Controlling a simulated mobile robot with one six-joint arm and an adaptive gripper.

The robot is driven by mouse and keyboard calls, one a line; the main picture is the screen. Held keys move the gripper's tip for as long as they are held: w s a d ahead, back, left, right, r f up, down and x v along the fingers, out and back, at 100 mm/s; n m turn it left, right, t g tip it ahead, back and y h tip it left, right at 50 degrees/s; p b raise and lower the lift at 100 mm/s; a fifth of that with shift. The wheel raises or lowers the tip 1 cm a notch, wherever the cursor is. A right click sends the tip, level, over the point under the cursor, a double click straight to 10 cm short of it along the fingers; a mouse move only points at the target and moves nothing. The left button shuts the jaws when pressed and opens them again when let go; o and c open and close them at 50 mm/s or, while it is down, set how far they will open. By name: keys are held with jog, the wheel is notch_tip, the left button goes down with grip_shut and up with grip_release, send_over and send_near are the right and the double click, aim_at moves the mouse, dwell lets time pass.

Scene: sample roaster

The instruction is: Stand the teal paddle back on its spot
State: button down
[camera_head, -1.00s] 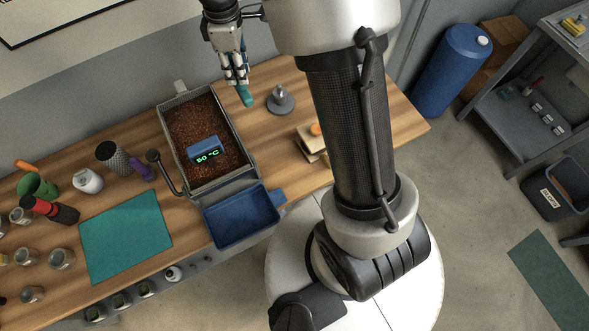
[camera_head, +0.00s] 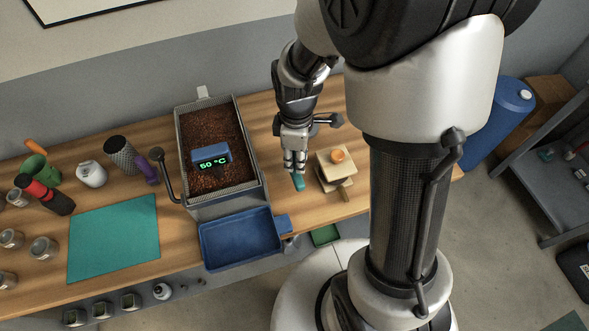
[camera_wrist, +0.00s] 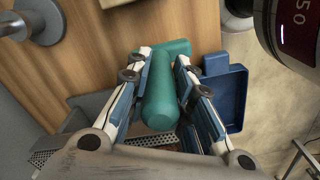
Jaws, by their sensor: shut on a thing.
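The teal paddle (camera_head: 298,182) is in my gripper (camera_head: 295,168), over the bench between the roaster and a small wooden stack. In the wrist view the paddle (camera_wrist: 161,98) has its thick rounded end toward the camera, and a flatter teal part shows behind it. My gripper (camera_wrist: 160,75) has one finger on each side of the paddle and is shut on it. I cannot tell whether the paddle touches the bench. No marked spot for it can be made out.
The roaster (camera_head: 198,197) with its bean tray is left of my gripper, and an empty blue tray (camera_head: 240,238) is in front of it. Wooden blocks (camera_head: 336,165) with an orange knob stand close right. A grey round-based stand (camera_wrist: 42,25) shows in the wrist view.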

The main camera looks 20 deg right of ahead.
jog(key=shift+f+b, duration=1)
jog(key=shift+f, duration=2.5)
jog(key=shift+f, duration=0.15)
jog(key=c, duration=1.4)
grip_release()
notch_tip(320, 180, up, 13)
jog(key=p, duration=0.4)
jog(key=shift+f, duration=0.2)
jog(key=s+r+m+t, duration=0.1)
jog(key=s+r+m, duration=0.3)
jog(key=s+r, duration=0.1)
jog(key=s+r+m+t, duration=0.2)
jog(key=s+r+m, duration=0.2)
jog(key=s+r, duration=0.1)
jog(key=s+r+m+t, duration=0.1)
jog(key=s+r+m, duration=0.3)
jog(key=s+r, duration=0.1)
jog(key=shift+r+m+t, duration=0.3)
jog(key=shift+r, duration=0.35)
